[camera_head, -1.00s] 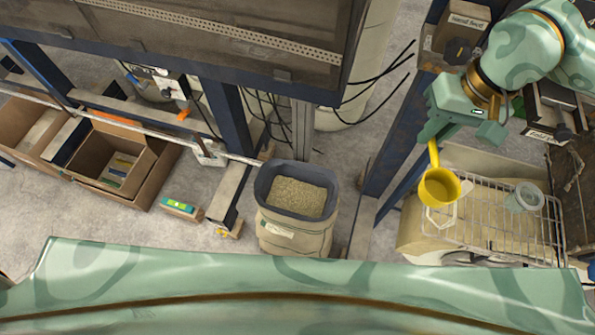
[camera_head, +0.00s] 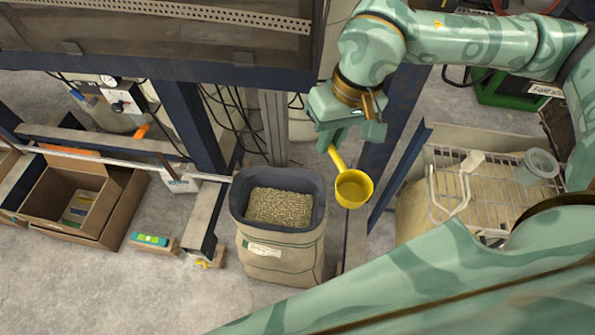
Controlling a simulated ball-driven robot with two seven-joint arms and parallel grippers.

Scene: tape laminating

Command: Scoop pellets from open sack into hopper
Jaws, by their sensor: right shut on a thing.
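An open sack (camera_head: 285,255) of tan cloth with a dark rolled rim stands upright on the floor near the middle of the head view. Tan pellets (camera_head: 280,207) fill it to a little below the rim. My right gripper (camera_head: 336,147) is shut on the handle of a yellow scoop (camera_head: 354,188). It holds the scoop up in the air, just right of the sack's rim in the picture. The scoop's bowl faces the camera and looks empty. My left gripper is out of view. I cannot make out a hopper for certain.
A wire rack (camera_head: 485,195) with a clear cup (camera_head: 538,166) stands to the right. Blue steel posts (camera_head: 192,125) and hanging cables are behind the sack. Cardboard boxes (camera_head: 110,205) and a small level-like tool (camera_head: 150,240) lie at left. Concrete floor in front is clear.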

